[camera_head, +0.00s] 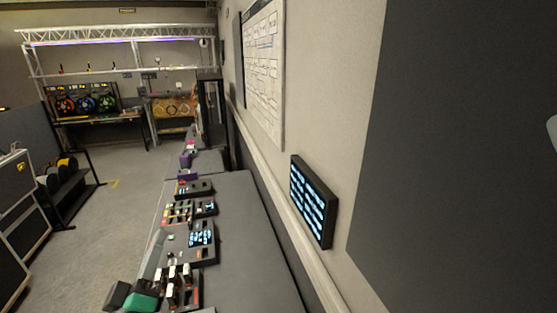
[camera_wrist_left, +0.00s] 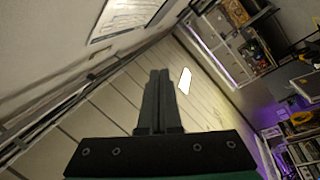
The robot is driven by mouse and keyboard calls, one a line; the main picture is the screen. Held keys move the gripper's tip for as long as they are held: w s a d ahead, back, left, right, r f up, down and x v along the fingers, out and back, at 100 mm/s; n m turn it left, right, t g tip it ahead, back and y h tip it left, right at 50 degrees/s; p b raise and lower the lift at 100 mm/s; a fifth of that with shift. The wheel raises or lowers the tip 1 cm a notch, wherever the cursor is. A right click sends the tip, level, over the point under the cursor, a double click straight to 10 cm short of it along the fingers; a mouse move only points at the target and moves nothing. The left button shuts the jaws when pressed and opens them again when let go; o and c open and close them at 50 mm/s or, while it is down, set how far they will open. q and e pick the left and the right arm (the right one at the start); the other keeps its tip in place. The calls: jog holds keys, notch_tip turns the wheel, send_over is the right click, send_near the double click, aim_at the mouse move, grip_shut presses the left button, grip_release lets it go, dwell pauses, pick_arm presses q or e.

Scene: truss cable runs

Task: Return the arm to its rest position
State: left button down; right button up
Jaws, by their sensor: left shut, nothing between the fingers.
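My left gripper (camera_wrist_left: 159,74) shows in the left wrist view, with its two dark fingers together and nothing between them. Its dark mounting plate with several screws fills the bottom of that view, with a green edge below. The fingers point away from the camera, clear of any object. In the head view, a dark and green block (camera_head: 142,302) sits at the bottom left; I cannot tell whether it is part of my left gripper. My right gripper is not in view.
A long grey desk (camera_head: 245,240) with control consoles (camera_head: 201,235) runs along the wall. A dark screen (camera_head: 313,201) and a large chart (camera_head: 263,70) hang on the wall. A truss (camera_head: 120,32) spans the far end. Open floor (camera_head: 115,215) lies left of the desk.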

pick_arm(q)
jog(key=s+d+r+m+t+h, duration=0.1)
jog(key=s+d+r+t, duration=0.1)
jog(key=r, duration=0.6)
jog(key=s+d+r+m+t+h, duration=0.1)
jog(key=s+d+r+m+t, duration=0.1)
jog(key=r, duration=0.6)
jog(key=s+d+r+m+t+h, duration=0.3)
jog(key=s+r+m, duration=0.6)
jog(key=s+r, duration=0.3)
jog(key=shift+d+p, duration=0.3)
jog(key=shift+d, duration=0.15)
